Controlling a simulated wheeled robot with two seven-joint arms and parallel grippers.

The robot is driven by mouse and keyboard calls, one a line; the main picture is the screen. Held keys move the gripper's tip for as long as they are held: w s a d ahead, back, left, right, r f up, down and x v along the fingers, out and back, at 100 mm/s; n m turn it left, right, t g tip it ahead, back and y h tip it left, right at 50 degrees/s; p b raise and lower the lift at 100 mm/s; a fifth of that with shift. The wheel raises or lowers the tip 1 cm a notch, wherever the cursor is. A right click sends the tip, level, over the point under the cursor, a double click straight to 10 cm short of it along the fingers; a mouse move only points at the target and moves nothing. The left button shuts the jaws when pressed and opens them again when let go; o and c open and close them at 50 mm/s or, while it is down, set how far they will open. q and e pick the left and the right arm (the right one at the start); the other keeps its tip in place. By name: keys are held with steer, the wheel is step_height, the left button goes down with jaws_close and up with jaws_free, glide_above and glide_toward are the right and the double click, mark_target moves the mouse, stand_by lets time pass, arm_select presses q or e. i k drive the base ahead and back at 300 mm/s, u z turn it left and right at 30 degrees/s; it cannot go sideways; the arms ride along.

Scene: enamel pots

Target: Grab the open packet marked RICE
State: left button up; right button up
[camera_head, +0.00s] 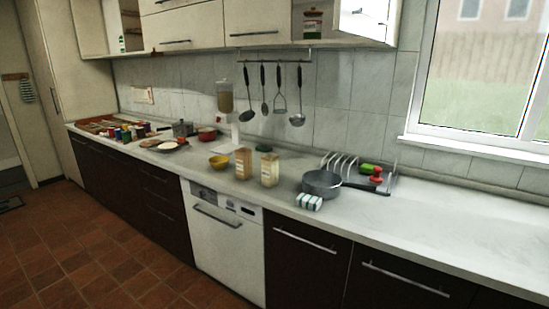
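Two upright packets stand side by side on the white counter, a tan-brown packet (243,163) and a paler cream packet (269,170) just right of it. Their lettering is too small to read, so I cannot tell which is marked RICE or which is open. Another packet or box (312,24) with a dark label stands in the open wall cupboard above. Neither of my grippers is in view.
A yellow bowl (219,161) is left of the packets. A grey pan (322,184), a striped cloth (309,201) and a wire rack (345,165) are to the right. Utensils (279,95) hang behind. The counter's right end (470,215) is clear. The tiled floor (110,260) is free.

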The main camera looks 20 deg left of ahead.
mark_target(269, 161)
steer(key=u, duration=1.7)
steer(key=i, duration=1.8)
steer(key=z, duration=2.85)
